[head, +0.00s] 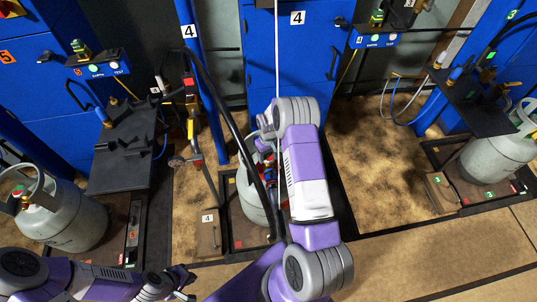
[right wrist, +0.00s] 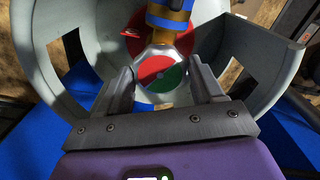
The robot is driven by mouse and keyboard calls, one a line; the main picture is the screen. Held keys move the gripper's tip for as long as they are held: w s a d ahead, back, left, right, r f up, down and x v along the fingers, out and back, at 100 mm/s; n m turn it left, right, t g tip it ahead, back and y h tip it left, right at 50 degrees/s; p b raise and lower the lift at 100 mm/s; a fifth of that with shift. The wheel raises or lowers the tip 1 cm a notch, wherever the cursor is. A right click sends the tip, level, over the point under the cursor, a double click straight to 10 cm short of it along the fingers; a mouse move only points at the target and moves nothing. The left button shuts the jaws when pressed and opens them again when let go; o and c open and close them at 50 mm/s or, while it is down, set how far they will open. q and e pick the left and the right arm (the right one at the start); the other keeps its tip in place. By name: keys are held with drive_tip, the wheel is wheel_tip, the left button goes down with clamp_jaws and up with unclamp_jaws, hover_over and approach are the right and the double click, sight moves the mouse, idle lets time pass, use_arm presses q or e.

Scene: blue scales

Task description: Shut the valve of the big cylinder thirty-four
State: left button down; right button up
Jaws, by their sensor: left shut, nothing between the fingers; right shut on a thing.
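The grey big cylinder (head: 246,200) stands at station 4 in the middle of the head view, largely hidden by my right arm and a black hose; I cannot read a number on it. In the right wrist view its pale collar (right wrist: 60,90) surrounds the valve (right wrist: 160,74), whose round face is half red, half green, on a silver body. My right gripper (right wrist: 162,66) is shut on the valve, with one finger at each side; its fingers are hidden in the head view. My left gripper (head: 182,281) is shut and empty at the lower left, apart from the cylinder.
Another grey cylinder (head: 62,218) stands at the left and one (head: 497,158) at the right. A black shelf (head: 125,145) and a red-and-yellow tool stand (head: 192,130) are left of station 4. Blue posts rise behind.

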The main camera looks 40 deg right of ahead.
sight(268, 156)
drive_tip(key=m, duration=0.5)
drive_tip(key=shift+m, duration=2.5)
drive_tip(key=o, duration=1)
drive_tip(key=shift+o, duration=0.2)
wheel_tip(268, 156, up, 8)
drive_tip(key=p, duration=0.2)
drive_tip(key=shift+f+p, duration=0.2)
drive_tip(key=shift+p, duration=0.2)
